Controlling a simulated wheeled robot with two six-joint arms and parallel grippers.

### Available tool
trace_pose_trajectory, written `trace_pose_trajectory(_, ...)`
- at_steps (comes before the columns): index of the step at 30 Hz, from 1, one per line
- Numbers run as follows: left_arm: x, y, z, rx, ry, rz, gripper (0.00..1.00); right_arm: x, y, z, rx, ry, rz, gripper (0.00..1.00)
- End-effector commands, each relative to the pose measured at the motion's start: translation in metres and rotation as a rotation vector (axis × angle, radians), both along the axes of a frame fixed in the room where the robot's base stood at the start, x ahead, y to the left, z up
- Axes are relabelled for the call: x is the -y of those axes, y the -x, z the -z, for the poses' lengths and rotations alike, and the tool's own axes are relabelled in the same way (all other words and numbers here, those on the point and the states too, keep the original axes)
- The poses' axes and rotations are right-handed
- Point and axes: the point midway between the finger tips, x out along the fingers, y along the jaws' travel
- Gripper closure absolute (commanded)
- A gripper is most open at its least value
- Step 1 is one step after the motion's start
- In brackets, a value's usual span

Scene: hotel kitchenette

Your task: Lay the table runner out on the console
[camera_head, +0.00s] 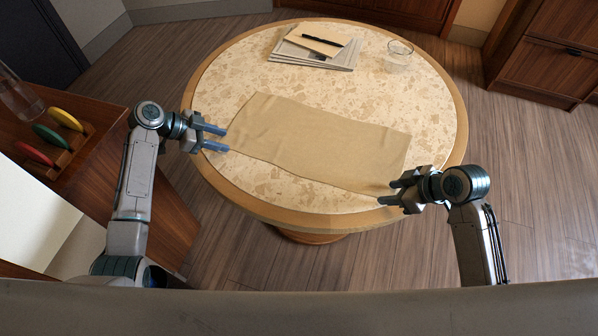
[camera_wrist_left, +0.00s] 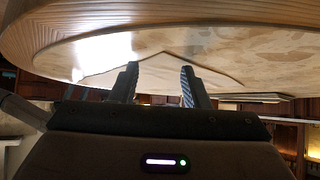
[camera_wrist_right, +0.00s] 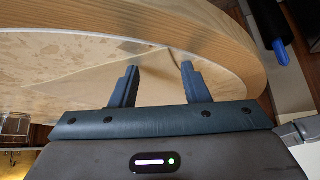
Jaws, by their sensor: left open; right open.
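The tan table runner (camera_head: 318,143) lies spread nearly flat across the round table (camera_head: 225,92), with slight waves along its edges. It runs from the left side to the lower right. My left gripper (camera_head: 217,138) is open at the runner's left end. In the left wrist view its fingers (camera_wrist_left: 158,80) point at the runner's corner. My right gripper (camera_head: 390,192) is open at the runner's lower right corner. In the right wrist view its fingers (camera_wrist_right: 158,78) are apart, with the runner (camera_wrist_right: 110,75) beyond them. I cannot tell whether either gripper touches the cloth.
Papers (camera_head: 312,52) with a notepad and a black pen (camera_head: 322,41) lie at the table's back. A clear glass (camera_head: 398,56) stands at the back right. A wooden counter at left holds a rack with colored discs (camera_head: 52,137) and a glass vessel (camera_head: 18,98).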

Motion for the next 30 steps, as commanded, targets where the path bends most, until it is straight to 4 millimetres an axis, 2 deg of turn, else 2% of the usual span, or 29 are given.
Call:
trace_pose_trajectory(4,-0.0001,0.0005,0.0006,-0.002,0.000,-0.001,0.59,0.0002,0.0003,0.0015,-0.002,0.000,0.000,0.59)
trace_pose_trajectory(17,-0.0001,0.0004,0.0007,-0.002,0.000,-0.001,1.00,0.0003,0.0006,0.0021,-0.004,0.001,0.001,1.00)
trace_pose_trajectory(30,-0.0002,0.0004,-0.0006,-0.002,-0.001,0.000,1.00,0.0004,0.0007,0.0011,-0.005,0.001,0.001,1.00)
